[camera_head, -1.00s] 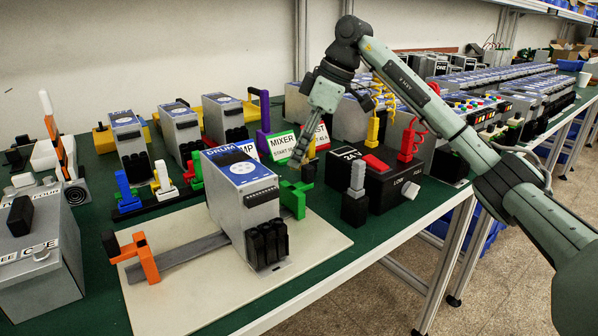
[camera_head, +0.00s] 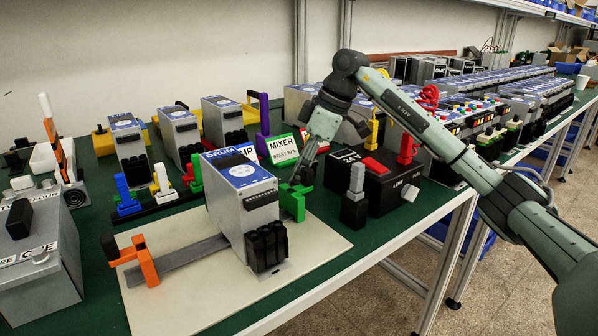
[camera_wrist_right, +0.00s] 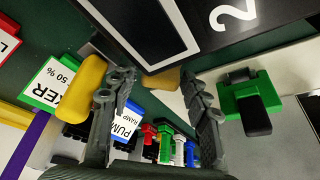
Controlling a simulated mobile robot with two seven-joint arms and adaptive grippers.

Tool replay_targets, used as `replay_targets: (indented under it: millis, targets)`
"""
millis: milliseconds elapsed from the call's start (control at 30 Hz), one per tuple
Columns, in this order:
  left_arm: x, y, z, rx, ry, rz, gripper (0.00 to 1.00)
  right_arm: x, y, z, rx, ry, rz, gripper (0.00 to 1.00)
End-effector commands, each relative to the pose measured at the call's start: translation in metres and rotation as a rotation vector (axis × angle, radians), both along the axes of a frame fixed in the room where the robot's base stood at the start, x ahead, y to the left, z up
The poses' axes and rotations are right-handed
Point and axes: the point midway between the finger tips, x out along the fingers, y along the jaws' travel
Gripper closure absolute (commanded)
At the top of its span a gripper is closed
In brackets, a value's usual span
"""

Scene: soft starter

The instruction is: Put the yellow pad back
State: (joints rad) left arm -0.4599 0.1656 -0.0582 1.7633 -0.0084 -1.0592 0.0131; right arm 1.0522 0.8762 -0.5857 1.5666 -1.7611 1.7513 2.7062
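In the right wrist view, a rounded yellow piece (camera_wrist_right: 82,88) stands beside the left finger. A second, flat yellow piece (camera_wrist_right: 160,78) shows between the fingers, partly hidden by a black box (camera_wrist_right: 190,25). I cannot tell which is the yellow pad. My right gripper (camera_wrist_right: 155,115) is open, with nothing clearly held between its fingers. In the head view the right gripper (camera_head: 306,172) is low, between the green clamp jaw (camera_head: 293,199) and the black 24 V box (camera_head: 378,188), and hides what lies behind it. My left gripper is not in view.
The grey drum starter (camera_head: 245,200) stands on a pale board (camera_head: 180,300) with an orange clamp jaw (camera_head: 147,262). The MIXER sign (camera_head: 283,148) stands behind my right gripper. A grey plug (camera_head: 356,190) stands in front of the black box. The board's front left is clear.

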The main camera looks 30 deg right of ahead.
Motion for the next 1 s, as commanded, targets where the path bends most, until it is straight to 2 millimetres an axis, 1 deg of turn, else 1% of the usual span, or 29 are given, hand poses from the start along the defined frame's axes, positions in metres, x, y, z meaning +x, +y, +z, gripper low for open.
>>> replay_targets:
  millis: [133,267,367,600,700,833,1000]
  targets:
    - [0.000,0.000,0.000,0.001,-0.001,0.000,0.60,0.000,0.000,0.001,0.001,-0.001,0.000,0.53]
    - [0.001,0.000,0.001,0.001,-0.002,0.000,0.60,-0.001,-0.002,0.011,0.000,-0.002,-0.001,0.53]
    - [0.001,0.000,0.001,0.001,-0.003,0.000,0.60,-0.005,-0.008,0.027,0.001,-0.004,-0.001,0.53]
    - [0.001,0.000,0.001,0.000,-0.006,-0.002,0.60,-0.017,-0.024,0.076,0.001,-0.004,-0.002,0.53]
    - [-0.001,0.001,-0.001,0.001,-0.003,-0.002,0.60,-0.022,-0.029,0.092,0.001,-0.004,-0.001,0.53]
    - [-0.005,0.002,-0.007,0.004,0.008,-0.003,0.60,-0.025,-0.034,0.107,0.001,-0.002,0.000,0.53]
    - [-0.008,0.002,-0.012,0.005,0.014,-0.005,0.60,-0.028,-0.037,0.114,0.001,0.001,0.000,0.53]
